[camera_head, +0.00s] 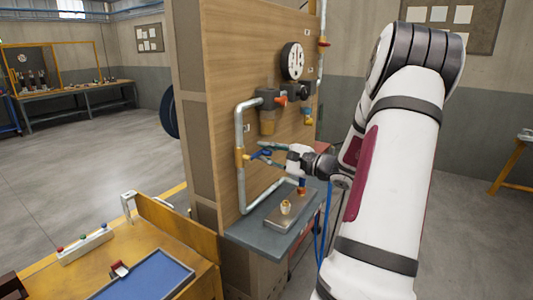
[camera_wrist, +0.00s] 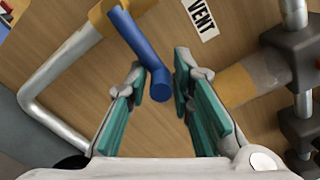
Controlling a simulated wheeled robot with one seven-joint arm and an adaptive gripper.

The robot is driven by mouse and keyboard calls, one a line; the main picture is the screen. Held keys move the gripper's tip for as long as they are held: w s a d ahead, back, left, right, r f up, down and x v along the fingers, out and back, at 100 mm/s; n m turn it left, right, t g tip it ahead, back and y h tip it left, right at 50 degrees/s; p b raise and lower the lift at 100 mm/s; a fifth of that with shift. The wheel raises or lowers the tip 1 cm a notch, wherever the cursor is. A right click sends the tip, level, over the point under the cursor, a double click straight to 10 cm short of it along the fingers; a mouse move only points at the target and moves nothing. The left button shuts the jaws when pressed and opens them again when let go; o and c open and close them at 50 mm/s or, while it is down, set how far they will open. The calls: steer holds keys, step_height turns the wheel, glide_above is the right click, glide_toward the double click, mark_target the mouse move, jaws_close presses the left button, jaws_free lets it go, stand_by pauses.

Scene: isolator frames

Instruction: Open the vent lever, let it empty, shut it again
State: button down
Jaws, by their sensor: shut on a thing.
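The blue vent lever (camera_wrist: 146,50) runs from a brass valve body (camera_wrist: 112,15) on the grey pipe, with its free end between my fingers. My gripper (camera_wrist: 160,84) is shut on the lever near that end, with teal pads on both sides. In the head view the lever (camera_head: 261,154) shows as a small blue bar beside the brass valve on the upright pipe, and my gripper (camera_head: 268,148) reaches it from the right. A "VENT" label (camera_wrist: 200,17) is on the wood panel beside the lever.
A bench with a blue mat (camera_head: 148,282) stands at lower left.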

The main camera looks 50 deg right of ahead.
steer(key=a+f+m+p, duration=0.6)
steer(key=m+p, duration=0.2)
steer(key=m, duration=1)
steer(key=shift+s, duration=0.2)
steer(key=shift+a, duration=0.15)
stand_by(0.4)
steer(key=c, duration=1.6)
jaws_free()
steer(key=shift+o, duration=0.2)
steer(key=shift+a+f, duration=0.1)
